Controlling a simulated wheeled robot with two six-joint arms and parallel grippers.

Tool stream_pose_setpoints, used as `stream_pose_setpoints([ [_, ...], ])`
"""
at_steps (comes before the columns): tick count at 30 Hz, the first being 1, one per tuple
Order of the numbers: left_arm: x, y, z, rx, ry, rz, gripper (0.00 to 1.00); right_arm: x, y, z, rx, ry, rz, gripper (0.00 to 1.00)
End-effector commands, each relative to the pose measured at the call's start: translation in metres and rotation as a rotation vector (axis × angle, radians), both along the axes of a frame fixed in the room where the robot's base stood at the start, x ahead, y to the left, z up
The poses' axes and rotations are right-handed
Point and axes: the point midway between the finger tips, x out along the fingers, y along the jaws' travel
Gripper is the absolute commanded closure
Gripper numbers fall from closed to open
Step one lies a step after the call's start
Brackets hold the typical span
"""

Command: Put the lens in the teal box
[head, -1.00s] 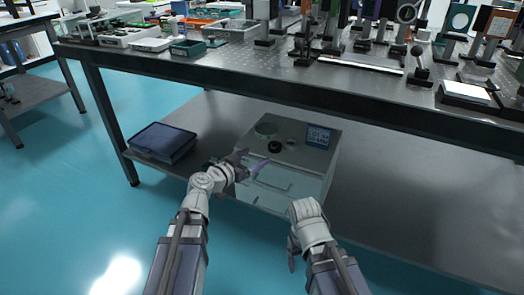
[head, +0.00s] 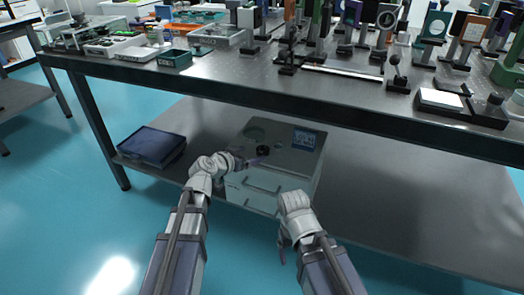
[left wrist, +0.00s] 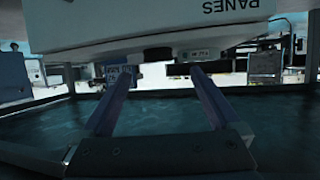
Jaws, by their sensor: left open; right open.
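A small dark round piece (head: 263,150), which looks like the mounted lens, sits on top of a pale drawer cabinet (head: 232,190) on the table's lower shelf. My right gripper (head: 283,252) is open and hangs in front of the cabinet. A small teal box (head: 174,59) stands on the tabletop at the left.
A round dish (head: 255,133), a small grey piece (head: 278,145) and a blue-and-white box (head: 304,138) share the cabinet top. A dark blue case (head: 152,146) lies on the shelf at left. The tabletop edge (head: 300,113) overhangs; the shelf at right is bare.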

Motion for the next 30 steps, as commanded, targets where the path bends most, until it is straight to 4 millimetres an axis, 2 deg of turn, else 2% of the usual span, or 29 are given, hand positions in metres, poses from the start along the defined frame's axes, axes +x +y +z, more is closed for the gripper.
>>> stream_pose_setpoints([
  [3,0.013,-0.007,-0.008,-0.001,0.000,-0.002,0.04,0.000,0.000,-0.008,0.000,0.000,-0.002,0.19],
  [11,0.019,-0.011,-0.010,-0.001,-0.001,-0.001,0.04,0.000,0.000,-0.010,0.000,0.000,-0.003,0.19],
  [21,0.054,-0.032,-0.028,-0.001,0.000,-0.002,0.04,0.000,0.000,-0.028,0.000,-0.001,-0.007,0.19],
  [28,0.055,-0.034,-0.027,-0.001,-0.001,-0.001,0.04,0.000,0.000,-0.027,0.000,-0.001,-0.007,0.19],
  [30,0.055,-0.034,-0.027,-0.001,-0.001,-0.001,0.09,0.000,0.000,-0.027,0.000,-0.001,-0.007,0.19],
])
